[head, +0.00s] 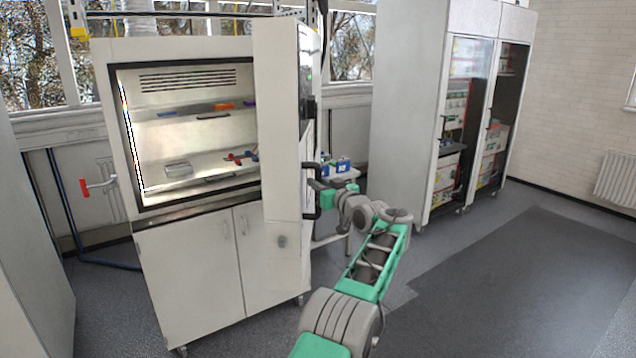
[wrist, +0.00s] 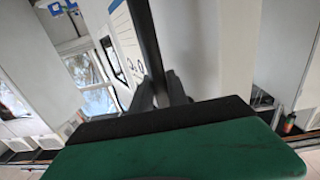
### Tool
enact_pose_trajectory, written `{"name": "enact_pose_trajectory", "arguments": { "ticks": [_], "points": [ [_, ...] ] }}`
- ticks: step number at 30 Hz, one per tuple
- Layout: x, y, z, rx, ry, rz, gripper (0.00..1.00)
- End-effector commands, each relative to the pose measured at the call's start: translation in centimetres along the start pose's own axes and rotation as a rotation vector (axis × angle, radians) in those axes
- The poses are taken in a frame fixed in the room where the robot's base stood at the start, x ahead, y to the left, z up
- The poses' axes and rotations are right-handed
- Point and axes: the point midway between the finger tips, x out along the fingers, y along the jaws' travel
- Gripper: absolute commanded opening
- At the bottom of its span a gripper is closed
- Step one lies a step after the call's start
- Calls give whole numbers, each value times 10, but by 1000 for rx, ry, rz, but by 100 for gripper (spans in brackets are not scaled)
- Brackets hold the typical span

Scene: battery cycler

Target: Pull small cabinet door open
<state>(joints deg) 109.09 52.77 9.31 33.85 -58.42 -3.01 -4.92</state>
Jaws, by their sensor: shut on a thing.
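The white cabinet (head: 185,255) stands at the left in the head view. Its small door appears to be the tall, narrow white panel (head: 278,130) at its right side. A black vertical bar handle (head: 305,192) sits at this panel's right edge. My gripper (head: 315,187) is at the handle, with my arm reaching in from the lower right. In the wrist view my gripper's dark fingers (wrist: 160,92) are shut around the black handle bar (wrist: 145,38). The exact contact is small and partly hidden in the head view.
The cabinet's lit chamber (head: 190,125) holds several small items. A small table with blue boxes (head: 342,165) stands behind my gripper. A tall glass-doored cabinet (head: 410,100) stands further right. The floor (head: 530,270) at the right is clear. A red-handled valve (head: 97,185) is at the left wall.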

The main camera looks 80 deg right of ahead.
Motion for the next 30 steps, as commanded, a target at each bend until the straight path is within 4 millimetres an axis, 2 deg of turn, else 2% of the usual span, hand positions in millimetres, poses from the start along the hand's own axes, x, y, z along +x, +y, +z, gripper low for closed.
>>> {"name": "enact_pose_trajectory", "arguments": {
  "ticks": [2, 3, 10, 23, 26, 30],
  "points": [
    [-4, 8, -6, -7, 7, 16, 0],
    [-5, 8, -6, -7, 7, 17, 21],
    [-1, 3, -3, -4, 4, 7, 40],
    [-2, 3, -1, -3, 2, 7, 41],
    [-11, 5, 1, -3, 2, 11, 41],
    [-36, 5, 4, -4, 3, 13, 41]
  ]
}}
